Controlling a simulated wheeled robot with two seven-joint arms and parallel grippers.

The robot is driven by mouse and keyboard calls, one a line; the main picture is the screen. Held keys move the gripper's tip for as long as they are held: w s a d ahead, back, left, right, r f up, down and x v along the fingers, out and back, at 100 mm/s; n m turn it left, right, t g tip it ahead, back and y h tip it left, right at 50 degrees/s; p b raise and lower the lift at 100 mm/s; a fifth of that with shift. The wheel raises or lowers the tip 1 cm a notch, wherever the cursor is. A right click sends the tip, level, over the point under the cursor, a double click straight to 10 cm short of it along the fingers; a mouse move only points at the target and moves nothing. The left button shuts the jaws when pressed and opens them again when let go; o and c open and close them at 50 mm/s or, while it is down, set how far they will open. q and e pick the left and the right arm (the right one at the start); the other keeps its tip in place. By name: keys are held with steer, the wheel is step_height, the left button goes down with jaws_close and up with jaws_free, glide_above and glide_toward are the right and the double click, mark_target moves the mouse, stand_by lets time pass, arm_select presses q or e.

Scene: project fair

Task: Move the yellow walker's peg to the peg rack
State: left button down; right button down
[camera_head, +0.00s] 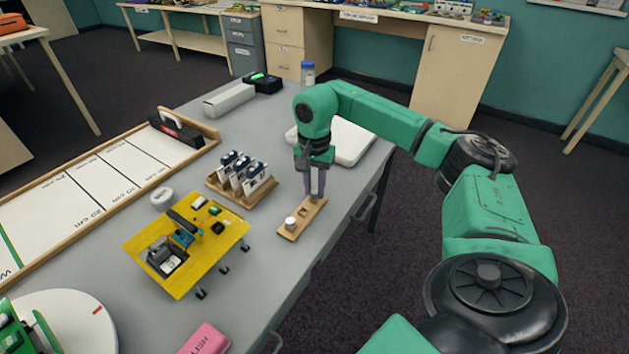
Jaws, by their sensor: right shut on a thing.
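The yellow walker (220,257) stands on the grey table, a yellow plate on short dark legs with small parts on top. The wooden peg rack (309,218) lies to its right near the table's right edge. A pale round peg (291,223) stands in the rack's near end, and a dark square opening shows in its middle. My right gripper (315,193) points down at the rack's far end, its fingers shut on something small. The fingers hide most of what they hold, so I cannot clearly see the peg or whether it is seated. My left gripper is not in view.
A wooden holder (240,196) with several dark-and-white pieces stands left of the rack. A white tray (350,141) lies behind my right gripper. A blue-capped bottle (308,74) stands at the table's far end. A pink block (205,340) lies at the front.

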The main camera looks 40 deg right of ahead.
steer(key=shift+f, duration=0.2)
stand_by(0.6)
steer(key=c, duration=0.6)
jaws_free()
steer(key=shift+r+p, duration=3.65)
steer(key=shift+r, duration=0.2)
steer(key=shift+f, duration=0.15)
